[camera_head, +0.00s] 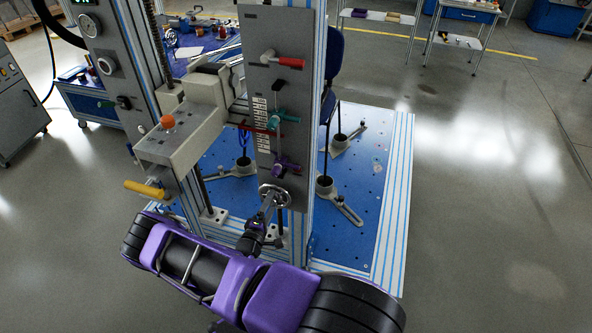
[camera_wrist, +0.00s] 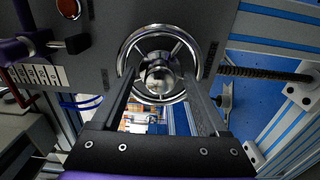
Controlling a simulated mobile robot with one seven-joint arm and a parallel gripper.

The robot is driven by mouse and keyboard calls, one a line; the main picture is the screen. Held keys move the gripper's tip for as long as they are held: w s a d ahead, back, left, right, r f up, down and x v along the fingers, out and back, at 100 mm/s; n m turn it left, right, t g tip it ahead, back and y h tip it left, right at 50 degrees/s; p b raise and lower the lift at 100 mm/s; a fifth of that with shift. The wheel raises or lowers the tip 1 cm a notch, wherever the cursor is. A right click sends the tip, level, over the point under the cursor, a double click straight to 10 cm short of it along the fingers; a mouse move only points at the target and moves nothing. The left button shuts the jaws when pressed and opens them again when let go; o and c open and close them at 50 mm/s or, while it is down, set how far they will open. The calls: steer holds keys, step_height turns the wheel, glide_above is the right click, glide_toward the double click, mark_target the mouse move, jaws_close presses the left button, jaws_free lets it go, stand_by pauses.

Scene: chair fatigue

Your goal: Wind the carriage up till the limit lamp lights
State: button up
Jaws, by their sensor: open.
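A chrome handwheel (camera_head: 273,195) is on the lower end of the grey upright panel (camera_head: 272,30). In the wrist view the handwheel (camera_wrist: 181,39) faces me, its round hub between my fingers. My gripper (camera_head: 266,208) is open at the wheel; in the wrist view its fingers (camera_wrist: 160,76) stand either side of the hub, and I cannot tell whether they touch it. The grey carriage (camera_head: 183,137) has an orange knob on top. A red pointer (camera_head: 258,130) lies across the panel's white scale (camera_head: 260,112). A round, dull red lamp-like part (camera_wrist: 68,8) shows no clear glow.
The panel also carries a red-handled lever (camera_head: 288,62), a teal clamp (camera_head: 283,117) and a purple clamp (camera_head: 285,166). A yellow handle (camera_head: 145,188) sticks out at the left. Blue bedplate (camera_head: 375,210) with metal feet lies behind. Open floor is at the right.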

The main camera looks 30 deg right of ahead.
steer(key=shift+w+d+r, duration=0.25)
steer(key=shift+w+d, duration=0.2)
steer(key=shift+f+p+v, duration=0.15)
steer(key=shift+p+v, duration=0.2)
steer(key=shift+v, duration=0.9)
steer(key=shift+f+p+v, duration=0.1)
steer(key=shift+p+v, duration=0.25)
steer(key=shift+v, duration=0.9)
steer(key=shift+d, duration=0.1)
steer(key=shift+n+b, duration=0.45)
steer(key=shift+n, duration=1.25)
steer(key=shift+f+n+b, duration=0.1)
steer(key=shift+n+b, duration=0.3)
steer(key=shift+n, duration=1.3)
